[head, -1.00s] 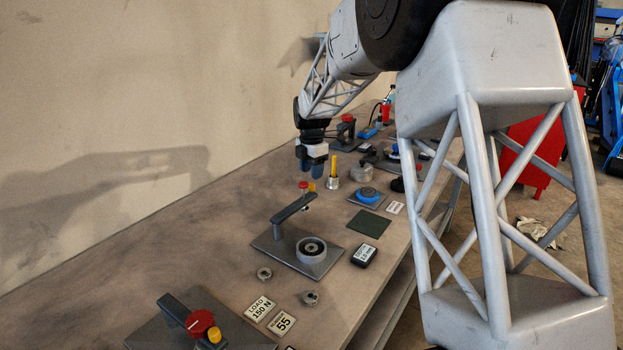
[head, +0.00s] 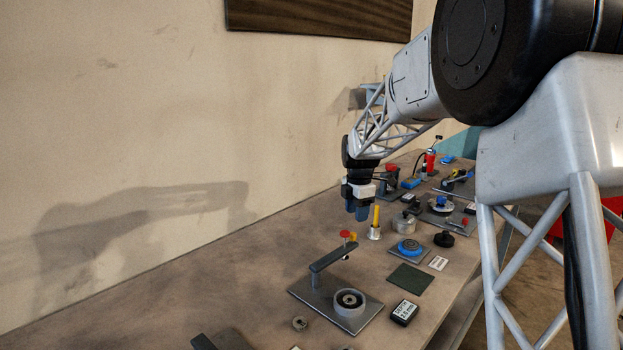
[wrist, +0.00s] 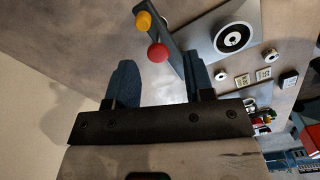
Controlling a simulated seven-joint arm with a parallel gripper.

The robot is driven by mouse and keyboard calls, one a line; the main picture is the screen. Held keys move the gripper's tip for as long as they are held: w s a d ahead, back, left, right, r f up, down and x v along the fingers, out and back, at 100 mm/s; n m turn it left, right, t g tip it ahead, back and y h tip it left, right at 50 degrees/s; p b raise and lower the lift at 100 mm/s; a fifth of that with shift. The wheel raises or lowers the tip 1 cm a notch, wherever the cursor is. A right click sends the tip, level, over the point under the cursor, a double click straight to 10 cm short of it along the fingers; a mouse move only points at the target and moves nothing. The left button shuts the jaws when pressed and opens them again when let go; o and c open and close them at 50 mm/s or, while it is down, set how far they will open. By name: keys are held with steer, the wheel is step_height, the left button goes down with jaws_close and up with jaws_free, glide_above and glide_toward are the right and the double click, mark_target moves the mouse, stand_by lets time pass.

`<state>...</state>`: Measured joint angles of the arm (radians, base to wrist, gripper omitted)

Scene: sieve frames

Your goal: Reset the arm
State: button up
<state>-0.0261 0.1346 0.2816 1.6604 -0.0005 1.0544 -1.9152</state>
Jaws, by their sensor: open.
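My gripper (head: 357,206) hangs above the workbench (head: 240,290), pointing down, with blue-grey fingers. In the wrist view my gripper (wrist: 160,80) shows its two fingers apart with nothing between them. A grey fixture (head: 323,290) with a raised arm, a red knob, a yellow knob and a ring-shaped cup stands nearer the camera than my gripper. In the wrist view its red knob (wrist: 157,52) and yellow knob (wrist: 143,20) appear just beyond the fingers, apart from them as far as I can tell.
A dark green mat (head: 409,278) and a black display box (head: 404,312) lie to the right.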

steer(key=s+d+r+m+t, duration=0.15)
steer(key=s+m, duration=0.35)
steer(key=s, duration=0.7)
steer(key=s+r+m, duration=0.3)
steer(key=s+m, duration=0.3)
steer(key=s, duration=0.6)
steer(key=s+d+r+m, duration=0.1)
steer(key=s+r+m, duration=0.3)
steer(key=s, duration=0.9)
steer(key=s+f+m, duration=0.2)
steer(key=s+m, duration=0.1)
steer(key=s, duration=0.3)
steer(key=s+f+m, duration=0.3)
steer(key=s+m, duration=0.1)
steer(key=s, duration=0.3)
steer(key=shift+s+f+t, duration=0.15)
steer(key=shift+f+t, duration=0.2)
steer(key=shift+t, duration=0.1)
